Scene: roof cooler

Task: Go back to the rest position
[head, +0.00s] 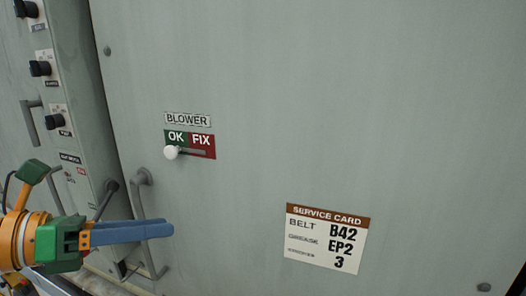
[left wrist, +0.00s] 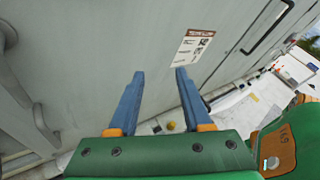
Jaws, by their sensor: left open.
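My left gripper (head: 168,231) is in front of the grey blower panel (head: 400,100), at the lower left of the head view. In the left wrist view its two blue fingers (left wrist: 160,75) are apart with nothing between them. The OK/FIX slider has a white knob (head: 171,152) at its left end, under the green OK side. The gripper is below the slider and apart from it. A grey door handle (head: 145,215) stands just behind the gripper in the head view; I cannot tell if they touch. My right gripper is in neither view.
A service card (head: 327,238) is on the panel at the lower right. A side cabinet with black knobs (head: 40,68) and a handle (head: 31,118) stands at the left. The left wrist view shows a pale roof floor (left wrist: 255,105) with a small yellow object (left wrist: 171,126).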

